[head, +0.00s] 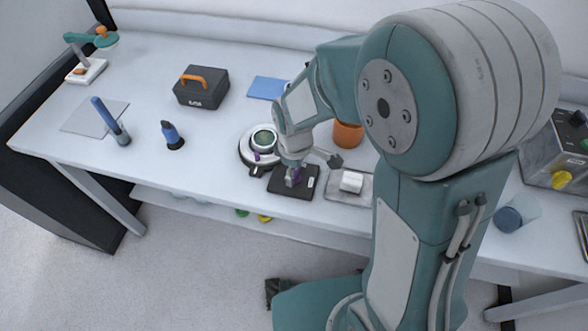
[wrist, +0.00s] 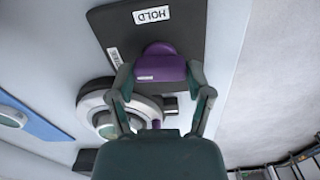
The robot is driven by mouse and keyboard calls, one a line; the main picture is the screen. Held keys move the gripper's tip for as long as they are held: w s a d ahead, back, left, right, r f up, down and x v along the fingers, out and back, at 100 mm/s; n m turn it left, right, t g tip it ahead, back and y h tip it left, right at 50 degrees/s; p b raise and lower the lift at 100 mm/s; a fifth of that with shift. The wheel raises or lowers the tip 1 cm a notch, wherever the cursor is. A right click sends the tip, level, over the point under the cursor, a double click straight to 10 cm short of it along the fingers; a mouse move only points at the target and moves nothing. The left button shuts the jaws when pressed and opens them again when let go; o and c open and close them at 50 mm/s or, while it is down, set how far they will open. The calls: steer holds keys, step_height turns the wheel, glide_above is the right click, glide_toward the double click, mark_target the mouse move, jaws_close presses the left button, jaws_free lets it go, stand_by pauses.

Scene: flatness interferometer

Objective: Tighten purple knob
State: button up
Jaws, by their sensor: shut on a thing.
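My gripper (head: 292,178) (wrist: 161,77) is shut on a purple piece (wrist: 160,64) with a rounded top and a small white label. One finger is on each side of it. The piece is at the black pad (head: 281,187) (wrist: 112,22), which is marked HOLD. I cannot tell whether it rests on the pad or is just above it. Beside the pad stands a round white and black instrument (head: 246,148) (wrist: 90,101). A small purple knob (head: 257,156) (wrist: 156,124) shows at its side, apart from my fingers.
A grey tray with a white block (head: 351,181) and an orange pot (head: 347,135) are to the right. A blue mat (head: 267,88) and a black case (head: 201,92) lie behind. A blue bottle (head: 172,135) stands left. The table's front edge is close to the pad.

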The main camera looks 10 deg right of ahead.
steer(key=m, duration=0.4)
steer(key=shift+f, duration=0.1)
steer(key=m, duration=0.4)
steer(key=shift+s, duration=0.1)
steer(key=m, duration=0.4)
steer(key=shift+m, duration=2)
steer(key=o, duration=1.1)
steer(key=shift+o, duration=0.2)
